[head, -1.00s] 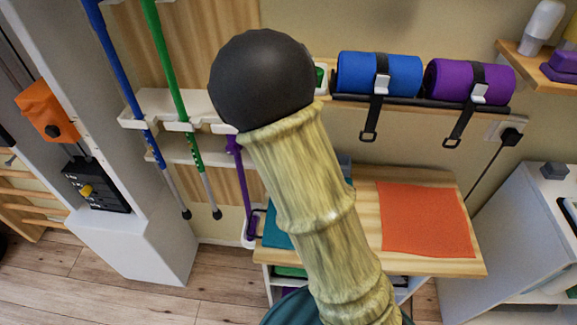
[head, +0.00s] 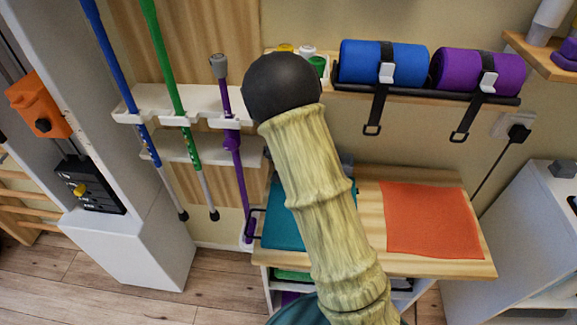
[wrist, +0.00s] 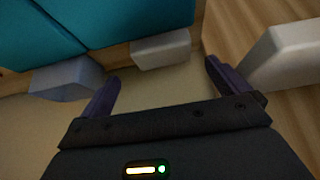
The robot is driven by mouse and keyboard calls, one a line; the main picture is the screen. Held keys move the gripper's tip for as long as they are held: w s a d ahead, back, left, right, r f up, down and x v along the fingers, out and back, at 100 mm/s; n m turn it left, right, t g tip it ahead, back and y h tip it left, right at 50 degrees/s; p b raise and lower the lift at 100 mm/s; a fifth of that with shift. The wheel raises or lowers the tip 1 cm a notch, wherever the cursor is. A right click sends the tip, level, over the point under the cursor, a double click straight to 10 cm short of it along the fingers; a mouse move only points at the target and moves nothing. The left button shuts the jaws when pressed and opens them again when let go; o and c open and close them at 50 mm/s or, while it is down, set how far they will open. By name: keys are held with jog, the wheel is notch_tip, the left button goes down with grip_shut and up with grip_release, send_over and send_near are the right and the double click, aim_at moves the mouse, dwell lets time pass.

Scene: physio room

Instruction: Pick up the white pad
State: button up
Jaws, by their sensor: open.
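A pale whitish block (wrist: 160,48) shows in the wrist view, just beyond and between my fingertips, against the edge of a teal surface. It may be the white pad, but the dim picture does not settle this. My gripper (wrist: 162,70) is open, its two dark purple fingers apart with nothing between them. No contact with the block is visible. A grey-blue block (wrist: 65,78) lies to the left, beyond the left finger. In the head view my arm hides the gripper and part of the table.
A wooden table (head: 445,266) holds an orange cloth (head: 430,220) and a teal item (head: 284,228). Blue (head: 362,62) and purple (head: 455,72) rolls sit on a rack above. A white object (wrist: 285,55) stands right of my right finger. Poles hang at the left.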

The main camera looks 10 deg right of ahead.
jog(key=b+x, duration=0.1)
jog(key=x, duration=0.3)
jog(key=shift+a+f, duration=0.2)
jog(key=shift+w+f, duration=0.25)
jog(key=shift+f, duration=0.15)
jog(key=shift+c, duration=0.2)
